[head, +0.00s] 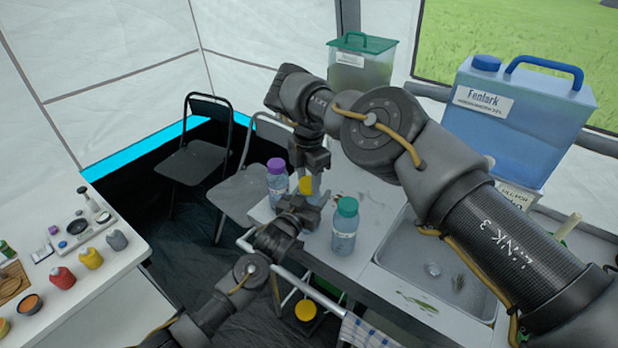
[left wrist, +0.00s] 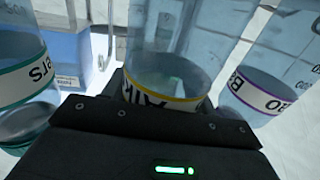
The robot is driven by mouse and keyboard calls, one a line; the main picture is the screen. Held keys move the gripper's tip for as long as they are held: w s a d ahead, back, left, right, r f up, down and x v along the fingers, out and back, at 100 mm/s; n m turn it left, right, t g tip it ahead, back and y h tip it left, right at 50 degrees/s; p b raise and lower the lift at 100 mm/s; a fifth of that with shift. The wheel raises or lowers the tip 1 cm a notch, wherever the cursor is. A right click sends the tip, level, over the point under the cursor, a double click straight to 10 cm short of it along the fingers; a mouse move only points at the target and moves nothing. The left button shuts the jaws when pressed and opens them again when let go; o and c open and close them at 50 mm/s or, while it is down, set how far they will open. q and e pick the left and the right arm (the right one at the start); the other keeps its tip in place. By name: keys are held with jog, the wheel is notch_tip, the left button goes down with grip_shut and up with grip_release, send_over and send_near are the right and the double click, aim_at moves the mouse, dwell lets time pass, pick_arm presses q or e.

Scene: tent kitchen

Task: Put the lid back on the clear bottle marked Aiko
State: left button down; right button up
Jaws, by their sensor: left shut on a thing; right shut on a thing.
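The clear bottle marked Aiko, with a yellow band, stands upright in the left wrist view (left wrist: 165,75); its top is out of that view. My left gripper (head: 305,202) is shut on this bottle above the white counter. My right gripper (head: 309,176) points down from above, shut on the yellow lid (head: 305,186). The lid is right over the bottle; the arms hide whether it touches the neck. A purple-lidded bottle (head: 277,186) stands just to the left, and a teal-lidded bottle (head: 345,226) to the right. Both flank the Aiko bottle in the left wrist view.
A metal sink (head: 432,268) lies to the right on the white counter (head: 352,188). A blue Fenlark water container (head: 517,122) and a green-lidded container (head: 361,66) stand behind. Folding chairs (head: 196,158) stand at the left. A side table with small jars (head: 62,278) is lower left.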

jog(key=m, duration=1.2)
jog(key=o, duration=1)
jog(key=shift+o, duration=0.9)
jog(key=shift+s+a+f, duration=0.1)
jog(key=shift+s+a, duration=0.1)
notch_tip(320, 180, up, 12)
jog(key=shift+w+d, duration=0.2)
jog(key=shift+d, duration=0.05)
